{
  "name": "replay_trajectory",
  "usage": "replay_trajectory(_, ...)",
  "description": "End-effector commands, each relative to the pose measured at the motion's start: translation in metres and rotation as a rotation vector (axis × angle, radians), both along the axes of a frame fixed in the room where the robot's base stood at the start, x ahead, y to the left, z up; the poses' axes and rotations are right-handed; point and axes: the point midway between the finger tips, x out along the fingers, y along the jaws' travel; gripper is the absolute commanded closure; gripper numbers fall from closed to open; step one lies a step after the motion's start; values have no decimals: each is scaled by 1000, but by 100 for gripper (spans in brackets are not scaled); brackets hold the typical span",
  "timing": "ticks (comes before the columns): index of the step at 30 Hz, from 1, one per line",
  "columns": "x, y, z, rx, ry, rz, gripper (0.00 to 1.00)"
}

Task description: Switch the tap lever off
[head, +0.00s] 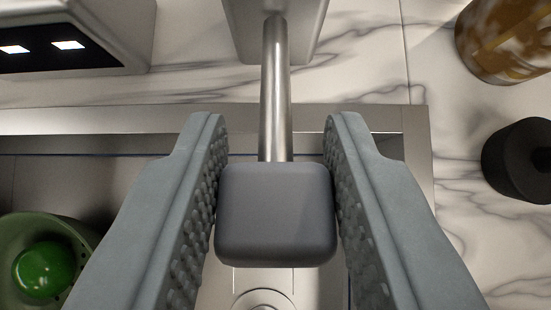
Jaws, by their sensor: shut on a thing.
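The tap's metal body (242,35) is at the top centre of the head view. A thin, straight metal rod (275,90) runs from it toward me and ends at a dark grey rounded block (275,213). The rod and block look like the tap lever and its end. My gripper (275,130) has its two grey, studded fingers on either side of the block, shut on it. The block hides the rod's near end. I cannot see the tap's spout or any water.
The block is over a metal sink (120,120) with a drain (262,300) below. A green bowl (25,232) with a green round thing (45,270) is at lower left. A grey device (105,40) is at upper left. A brown patterned jar (505,40) and black knob-like object (515,160) are at right.

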Motion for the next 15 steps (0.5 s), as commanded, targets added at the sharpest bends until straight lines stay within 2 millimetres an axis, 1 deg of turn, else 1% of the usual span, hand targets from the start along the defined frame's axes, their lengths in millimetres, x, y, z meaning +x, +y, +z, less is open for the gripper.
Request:
replay_trajectory(1, 1, 0, 3, 0, -6, 0, 100)
replay_trajectory(12, 1, 0, 3, 0, -5, 0, 100)
replay_trajectory(13, 1, 0, 3, 0, -5, 0, 64)
replay_trajectory(15, 1, 0, 2, 0, -4, 0, 50)
